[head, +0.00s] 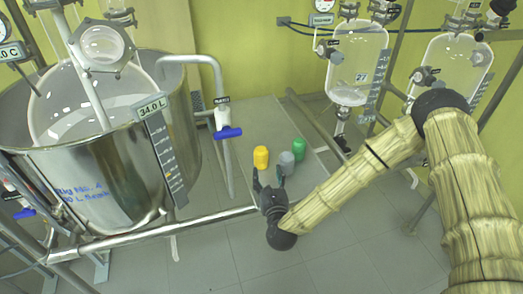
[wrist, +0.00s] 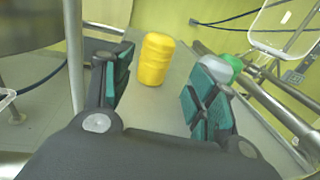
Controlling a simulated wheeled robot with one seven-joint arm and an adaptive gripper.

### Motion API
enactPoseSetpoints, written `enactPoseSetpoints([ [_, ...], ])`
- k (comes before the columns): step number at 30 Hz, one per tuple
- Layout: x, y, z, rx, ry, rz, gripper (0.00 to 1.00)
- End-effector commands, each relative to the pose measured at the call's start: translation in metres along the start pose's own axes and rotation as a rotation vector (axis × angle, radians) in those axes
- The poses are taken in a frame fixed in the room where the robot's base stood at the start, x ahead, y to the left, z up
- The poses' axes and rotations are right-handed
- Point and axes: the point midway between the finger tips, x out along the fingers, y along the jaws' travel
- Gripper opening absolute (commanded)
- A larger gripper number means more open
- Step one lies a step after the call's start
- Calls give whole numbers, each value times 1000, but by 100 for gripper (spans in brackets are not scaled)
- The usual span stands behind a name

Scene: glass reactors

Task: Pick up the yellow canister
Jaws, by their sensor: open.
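The yellow canister (head: 261,157) stands upright on a low grey platform (head: 262,117) in the middle of the head view. In the wrist view the yellow canister (wrist: 154,60) shows ahead of my gripper (wrist: 158,95), between the lines of its two fingers but beyond their tips. My gripper, also in the head view (head: 269,180), is open and empty, close in front of the canister and apart from it. The canister's base shows clear in the wrist view.
A grey canister (head: 286,160) and a green canister (head: 299,148) stand just right of the yellow one. A large steel vessel (head: 115,175) and a vertical pipe (head: 222,110) are to the left. Steel rails run beside the platform, and glass reactors (head: 357,62) hang at the back right.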

Motion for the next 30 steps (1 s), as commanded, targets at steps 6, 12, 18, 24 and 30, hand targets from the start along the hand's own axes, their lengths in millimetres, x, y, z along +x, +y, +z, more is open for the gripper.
enactPoseSetpoints([
  [6,24,0,3,-1,-3,0,58],
  [12,48,-1,1,-2,0,-2,58],
  [18,58,0,2,-2,-1,-1,58],
  [24,80,4,5,-2,-2,0,58],
  [30,102,3,2,-1,-1,-1,58],
])
